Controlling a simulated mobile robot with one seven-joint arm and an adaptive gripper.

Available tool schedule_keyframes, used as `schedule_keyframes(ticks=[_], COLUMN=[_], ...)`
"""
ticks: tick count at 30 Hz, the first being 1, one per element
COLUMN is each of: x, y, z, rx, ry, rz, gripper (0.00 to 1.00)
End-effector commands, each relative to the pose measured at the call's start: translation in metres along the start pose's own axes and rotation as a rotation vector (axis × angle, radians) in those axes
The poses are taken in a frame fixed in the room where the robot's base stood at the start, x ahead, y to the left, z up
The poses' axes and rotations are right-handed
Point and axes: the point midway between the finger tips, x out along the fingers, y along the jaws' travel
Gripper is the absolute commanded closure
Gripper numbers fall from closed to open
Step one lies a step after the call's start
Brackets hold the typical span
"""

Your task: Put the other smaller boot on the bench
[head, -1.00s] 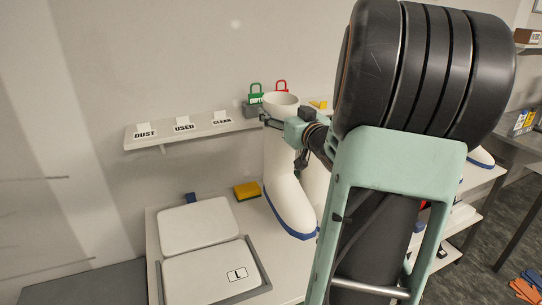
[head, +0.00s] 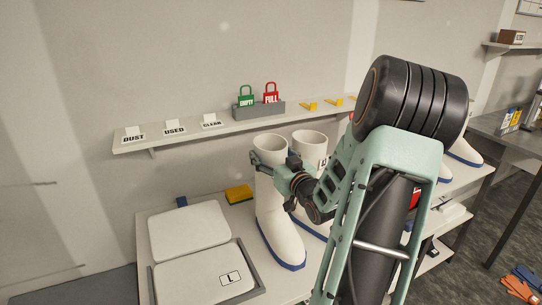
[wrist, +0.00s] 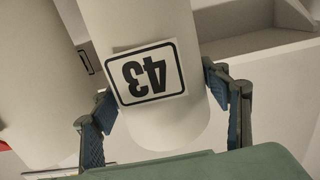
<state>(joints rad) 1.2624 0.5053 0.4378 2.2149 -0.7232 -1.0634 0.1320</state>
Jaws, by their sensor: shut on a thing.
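A white boot (head: 277,222) with a blue sole is in my gripper (head: 268,162), upright, over the bench (head: 205,199). Its sole is at or very near the bench top; I cannot tell whether it touches. In the wrist view its shaft (wrist: 145,35) bears a label reading 43, upside down, between the two fingers of my gripper (wrist: 165,112). A second white boot (head: 311,142) stands close behind it to the right, partly hidden by my arm. This neighbour also shows at the left of the wrist view (wrist: 35,85).
Two pale pads or lids (head: 188,230) lie on the bench at the left, the nearer marked L. A yellow sponge (head: 239,194) lies behind them. A wall shelf (head: 190,138) carries labels and a padlock box (head: 258,110). More white boots (head: 462,152) are at the right.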

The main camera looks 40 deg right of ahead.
Motion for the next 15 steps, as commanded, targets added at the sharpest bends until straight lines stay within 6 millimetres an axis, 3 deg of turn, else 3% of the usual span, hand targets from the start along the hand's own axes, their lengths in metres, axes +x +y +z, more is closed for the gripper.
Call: schedule_keyframes(ticks=[5, 6, 8, 15], x=[-0.0013, -0.002, -0.0021, -0.0016], y=[0.0003, 0.0002, 0.0002, 0.0002], z=[0.0046, 0.0077, 0.0079, 0.0057], rx=[0.002, 0.005, 0.005, 0.003], ry=[-0.008, -0.014, -0.015, -0.011], rz=[0.001, 0.002, 0.002, 0.001], gripper=[0.89, 0.29, 0.24, 0.24])
